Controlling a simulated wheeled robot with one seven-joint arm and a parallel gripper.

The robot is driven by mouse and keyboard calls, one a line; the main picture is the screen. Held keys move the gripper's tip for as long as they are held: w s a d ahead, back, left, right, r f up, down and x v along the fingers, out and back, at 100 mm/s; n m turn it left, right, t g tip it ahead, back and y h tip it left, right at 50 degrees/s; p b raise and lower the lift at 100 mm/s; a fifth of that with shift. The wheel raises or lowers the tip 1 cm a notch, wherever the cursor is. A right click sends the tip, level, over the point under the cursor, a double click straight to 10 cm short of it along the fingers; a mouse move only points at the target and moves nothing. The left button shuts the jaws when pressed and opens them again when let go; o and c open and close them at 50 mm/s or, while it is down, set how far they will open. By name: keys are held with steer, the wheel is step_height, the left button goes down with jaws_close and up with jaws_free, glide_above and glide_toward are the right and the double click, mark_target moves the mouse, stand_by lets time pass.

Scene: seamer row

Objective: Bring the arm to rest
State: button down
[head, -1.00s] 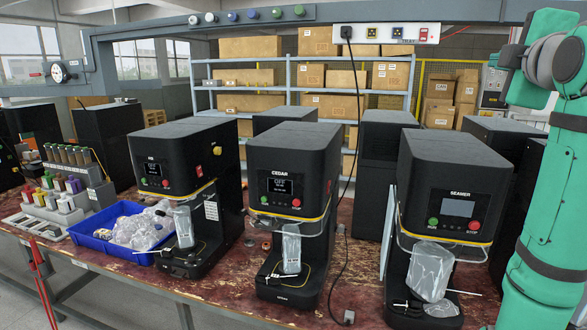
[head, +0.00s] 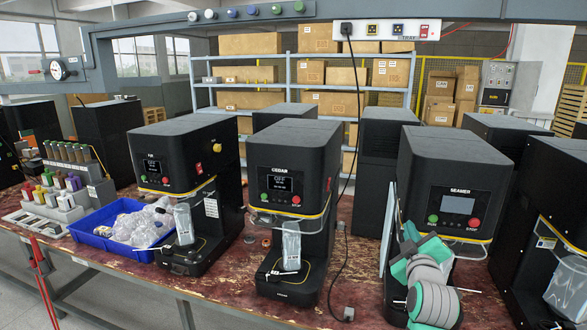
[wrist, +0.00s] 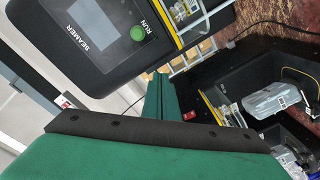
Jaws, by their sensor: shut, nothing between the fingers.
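My gripper (wrist: 160,98) shows in the wrist view as green fingers closed together beyond a green body with a black strip; nothing is held. In the wrist view the seamer's panel (wrist: 97,38), with its screen and green RUN button, is close by at upper left. Whether the gripper touches anything, I cannot tell. In the head view my folded green and grey arm (head: 430,283) is low at the right, in front of the seamer (head: 455,165). It hides the seamer's lower front and most of its cup area.
The Cedar machine (head: 292,160) and Fir machine (head: 180,150) stand to the left on the worn red bench (head: 235,278). A blue tray (head: 90,240) holds clear bags. Another black machine (head: 550,235) stands at far right. A black cable (head: 345,230) hangs down to the bench.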

steer(key=s+a+f+m, duration=0.1)
steer(key=s+a+f, duration=0.35)
steer(key=f, duration=0.45)
steer(key=s+a+f+m+g, duration=0.15)
steer(key=s+a+f, duration=0.3)
steer(key=f, duration=0.55)
steer(key=s+a+f+m+t, duration=0.1)
steer(key=s+a+f, duration=0.4)
steer(key=f, duration=0.4)
steer(key=s+a+f+m+y, duration=0.1)
steer(key=s+a+f, duration=0.25)
steer(key=s, duration=0.45)
steer(key=s+a+f+m+g, duration=0.1)
steer(key=s+a+f, duration=0.2)
steer(key=s+a, duration=0.35)
steer(key=s+a+f+m+y, duration=0.1)
steer(key=s+a+f, duration=0.25)
steer(key=s, duration=0.65)
steer(key=s+a+r+y, duration=0.1)
steer(key=s+r, duration=0.1)
steer(key=s, duration=0.6)
steer(key=s+a+r+y, duration=0.1)
steer(key=s+a+r, duration=0.1)
steer(key=s, duration=0.7)
steer(key=shift+r+m, duration=0.35)
steer(key=shift+r, duration=0.1)
